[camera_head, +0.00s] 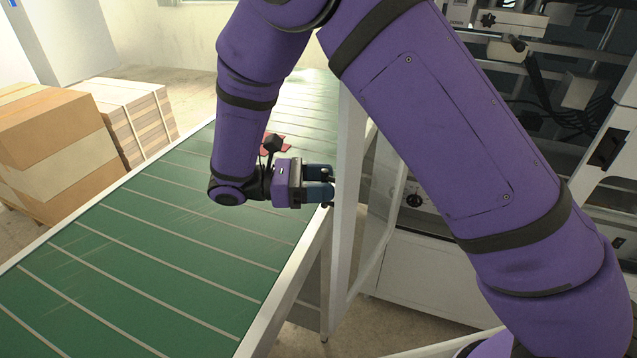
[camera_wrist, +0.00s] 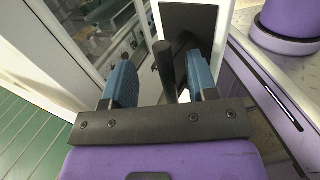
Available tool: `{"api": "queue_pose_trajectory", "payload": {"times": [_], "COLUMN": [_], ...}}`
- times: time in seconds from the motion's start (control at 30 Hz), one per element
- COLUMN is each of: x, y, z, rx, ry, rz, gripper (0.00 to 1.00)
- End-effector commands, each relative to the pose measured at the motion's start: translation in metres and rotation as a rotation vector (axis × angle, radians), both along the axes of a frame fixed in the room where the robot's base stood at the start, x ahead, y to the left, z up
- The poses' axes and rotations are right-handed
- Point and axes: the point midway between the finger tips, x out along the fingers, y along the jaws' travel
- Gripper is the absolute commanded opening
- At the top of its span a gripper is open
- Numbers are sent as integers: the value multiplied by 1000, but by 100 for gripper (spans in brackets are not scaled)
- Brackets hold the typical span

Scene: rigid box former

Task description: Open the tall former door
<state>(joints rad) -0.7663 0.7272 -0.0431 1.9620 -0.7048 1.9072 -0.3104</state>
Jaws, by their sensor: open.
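The tall former door (camera_head: 348,190) is a white-framed panel, seen at a steep angle in the head view beside the conveyor. My gripper (camera_head: 329,187) is at the door's near edge in the head view, with its jaws apart. In the wrist view my open gripper (camera_wrist: 161,84) has one blue finger on each side of a dark upright handle bar (camera_wrist: 163,68). A black plate (camera_wrist: 190,25) on a white frame is behind the bar. I cannot tell whether either finger touches the bar. The handle is hidden in the head view.
A green conveyor (camera_head: 150,255) with a pale side rail runs along the left. Stacked cardboard (camera_head: 55,150) stands beyond it. The former's machinery (camera_head: 415,200) is behind the door on the right. My upper arm covers much of the right side.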

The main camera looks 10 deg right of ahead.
Motion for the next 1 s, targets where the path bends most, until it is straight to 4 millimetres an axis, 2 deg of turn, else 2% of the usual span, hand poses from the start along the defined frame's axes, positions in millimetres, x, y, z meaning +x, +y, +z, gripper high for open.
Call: {"api": "queue_pose_trajectory", "payload": {"times": [0.43, 0.57, 1.0], "x": [1, 3, 14], "y": [0, 7, 81], "z": [1, 0, 0], "rx": [-3, -2, -2], "ry": [-3, -3, -5], "rz": [2, 3, 6], "gripper": [38, 38, 38]}}
